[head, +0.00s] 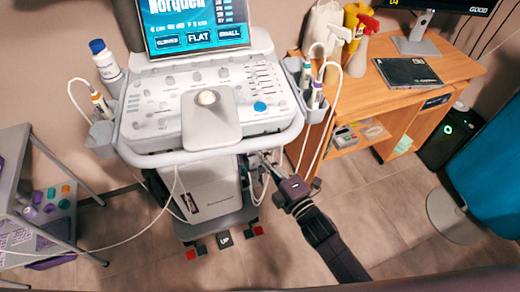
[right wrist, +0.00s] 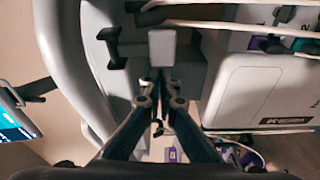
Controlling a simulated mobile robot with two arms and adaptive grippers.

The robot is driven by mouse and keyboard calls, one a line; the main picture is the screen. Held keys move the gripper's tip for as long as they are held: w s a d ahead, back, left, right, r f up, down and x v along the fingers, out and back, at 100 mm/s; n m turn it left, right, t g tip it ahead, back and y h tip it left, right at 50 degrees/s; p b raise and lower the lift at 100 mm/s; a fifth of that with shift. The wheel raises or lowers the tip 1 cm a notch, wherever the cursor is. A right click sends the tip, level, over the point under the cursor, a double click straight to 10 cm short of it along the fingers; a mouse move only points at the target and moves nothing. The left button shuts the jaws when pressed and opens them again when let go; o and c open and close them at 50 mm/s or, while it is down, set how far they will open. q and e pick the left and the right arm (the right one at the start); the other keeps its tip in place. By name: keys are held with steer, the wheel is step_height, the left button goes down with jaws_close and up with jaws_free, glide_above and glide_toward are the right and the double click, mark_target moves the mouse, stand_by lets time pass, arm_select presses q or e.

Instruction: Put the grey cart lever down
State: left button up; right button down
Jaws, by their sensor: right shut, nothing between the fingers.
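The ultrasound cart (head: 200,185) stands in the middle of the head view, with a dark plate marked "UP" (head: 224,240) low at its base. In the right wrist view a small grey block (right wrist: 162,47) on a dark bar lies just beyond my fingertips; it looks like the lever, but I cannot be sure. My right gripper (head: 262,160) reaches in at the cart's right side, below the console. It is shut and empty; its fingers also show in the right wrist view (right wrist: 161,95). I cannot tell whether the tips touch the block. My left gripper is out of view.
The console (head: 160,110) overhangs my right gripper, and white cables (head: 325,120) hang beside my right arm. A wooden desk (head: 385,105) stands to the right. A grey shelf trolley (head: 45,170) stands at the left.

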steer(key=shift+d+f+n, duration=0.15)
steer(key=shift+d+n, duration=0.15)
steer(key=shift+n, duration=0.3)
steer(key=shift+d+f+p, duration=0.1)
steer(key=shift+d+p, duration=0.05)
steer(key=shift+p, duration=0.15)
